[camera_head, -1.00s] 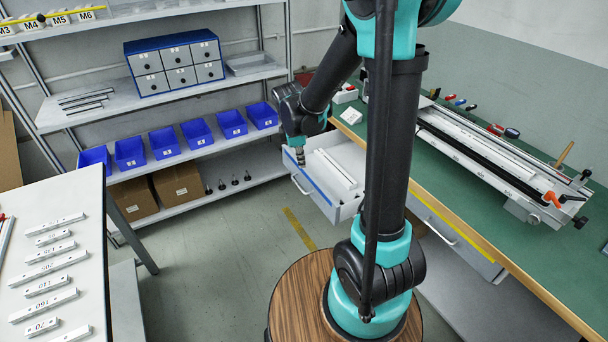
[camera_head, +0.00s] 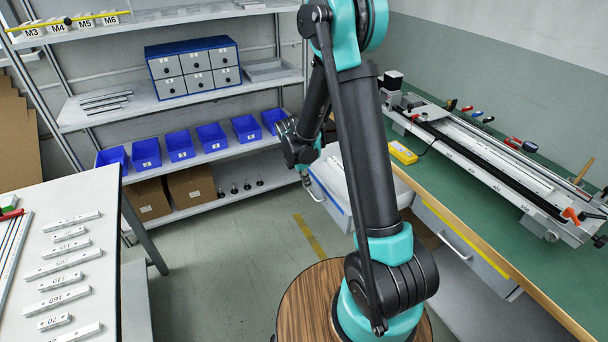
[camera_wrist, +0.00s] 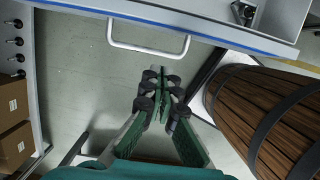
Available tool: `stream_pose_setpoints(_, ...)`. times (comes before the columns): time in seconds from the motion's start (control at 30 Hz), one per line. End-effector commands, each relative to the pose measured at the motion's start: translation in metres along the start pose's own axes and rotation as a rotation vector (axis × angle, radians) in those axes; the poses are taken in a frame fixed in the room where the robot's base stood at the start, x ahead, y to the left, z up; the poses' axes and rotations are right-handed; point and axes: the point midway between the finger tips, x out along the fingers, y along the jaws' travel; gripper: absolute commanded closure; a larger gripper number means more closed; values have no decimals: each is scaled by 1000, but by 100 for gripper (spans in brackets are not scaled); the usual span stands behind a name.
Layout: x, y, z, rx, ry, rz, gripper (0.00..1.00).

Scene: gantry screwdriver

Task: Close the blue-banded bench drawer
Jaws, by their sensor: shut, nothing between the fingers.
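The blue-banded drawer (camera_head: 338,200) is pulled out from under the green-topped bench (camera_head: 440,165). My arm hides part of it in the head view. In the wrist view its blue-banded front (camera_wrist: 225,38) runs across the top, with a white U-shaped handle (camera_wrist: 150,48) on it. A small object (camera_wrist: 243,12) shows inside the drawer. My gripper (camera_wrist: 157,75) is shut and empty, its fingertips pointing toward the drawer front just below the handle in the picture. Contact with the handle cannot be told. In the head view my gripper (camera_head: 305,178) is beside the drawer's front, partly hidden.
A yellow-banded drawer (camera_head: 465,245) sits shut in the same bench. A long rail device (camera_head: 490,150) lies on the bench. Shelves with blue bins (camera_head: 180,145) stand at the back. A white table (camera_head: 90,235) stands at left. Floor between is clear.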

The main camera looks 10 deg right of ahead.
Motion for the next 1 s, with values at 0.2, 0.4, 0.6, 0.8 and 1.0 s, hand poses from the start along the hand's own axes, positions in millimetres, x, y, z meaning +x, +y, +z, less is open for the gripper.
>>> stream_pose_setpoints(0.2, 18, 0, 22, 3, 0, -1, 100)
stream_pose_setpoints(0.4, 21, 0, 37, 1, 0, 1, 100)
stream_pose_setpoints(0.6, 22, 0, 39, 0, 0, 1, 100)
stream_pose_setpoints(0.8, 22, 0, 39, 0, 0, 1, 100)
stream_pose_setpoints(1.0, 24, 0, 47, 2, 0, 0, 100)
